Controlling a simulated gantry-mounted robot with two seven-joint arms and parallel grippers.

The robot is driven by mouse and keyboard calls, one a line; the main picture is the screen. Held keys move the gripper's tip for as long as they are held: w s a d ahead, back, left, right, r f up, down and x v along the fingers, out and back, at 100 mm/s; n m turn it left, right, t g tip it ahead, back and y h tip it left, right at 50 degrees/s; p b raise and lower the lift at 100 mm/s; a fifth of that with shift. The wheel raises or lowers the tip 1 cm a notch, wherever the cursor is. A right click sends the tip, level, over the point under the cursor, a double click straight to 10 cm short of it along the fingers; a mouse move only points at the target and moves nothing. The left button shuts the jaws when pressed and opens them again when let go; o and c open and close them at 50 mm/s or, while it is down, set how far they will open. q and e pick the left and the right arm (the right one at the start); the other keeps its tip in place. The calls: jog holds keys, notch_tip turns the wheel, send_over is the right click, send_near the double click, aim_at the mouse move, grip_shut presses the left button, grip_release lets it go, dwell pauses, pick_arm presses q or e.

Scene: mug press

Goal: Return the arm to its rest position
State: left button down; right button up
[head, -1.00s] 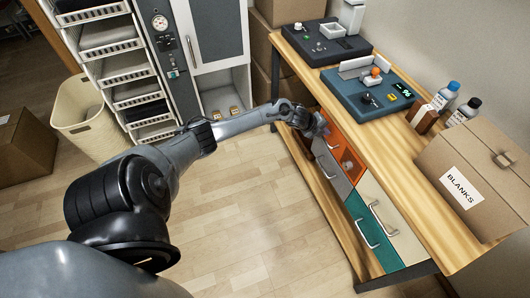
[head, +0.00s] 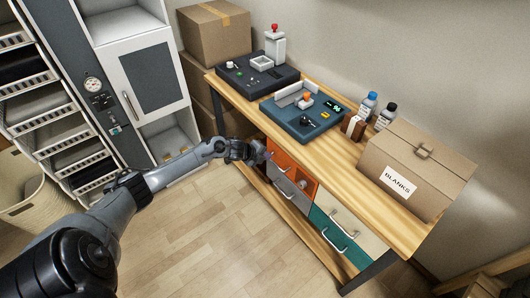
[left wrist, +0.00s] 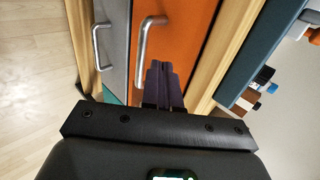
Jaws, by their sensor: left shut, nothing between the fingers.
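My left gripper (head: 258,152) reaches in from the left in the head view. It is at the front of the workbench, by the upper end of the orange drawer front (head: 284,158). In the left wrist view its dark fingers (left wrist: 163,85) are together and empty. They point at the orange front (left wrist: 178,45), close beside its metal handle (left wrist: 150,35). I cannot tell whether they touch the handle. My right gripper is not in view.
The wooden workbench (head: 335,165) carries a dark machine (head: 255,75), a blue machine (head: 300,118), bottles (head: 385,113) and a BLANKS box (head: 418,170). Grey (head: 290,190) and teal (head: 330,235) drawers sit below. The wooden floor (head: 190,235) has open room.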

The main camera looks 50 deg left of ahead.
pick_arm(q)
jog(key=s+d+f+g+h+p, duration=0.2)
jog(key=s+d+f+p, duration=0.1)
jog(key=s+d+f, duration=0.7)
jog(key=s+d+r+n+h+p, duration=0.1)
jog(key=s+d, duration=0.3)
jog(key=d, duration=0.5)
jog(key=s+d+n, duration=0.1)
jog(key=s+d, duration=0.4)
jog(key=d, duration=0.5)
jog(key=s+d+r+n+p, duration=0.1)
jog(key=s+d+r+n, duration=0.3)
jog(key=d+r, duration=0.3)
jog(key=s+a+r+n+g+y, duration=0.1)
jog(key=s+r+n+g, duration=0.1)
jog(key=s+r+n, duration=0.2)
jog(key=s+a+r+n+g+y, duration=0.1)
jog(key=s+r+n, duration=0.2)
jog(key=r+n, duration=0.3)
notch_tip(320, 180, up, 3)
jog(key=shift+s+f+g+y, duration=0.1)
jog(key=shift+s+g+y, duration=0.2)
jog(key=shift+s+g, duration=0.1)
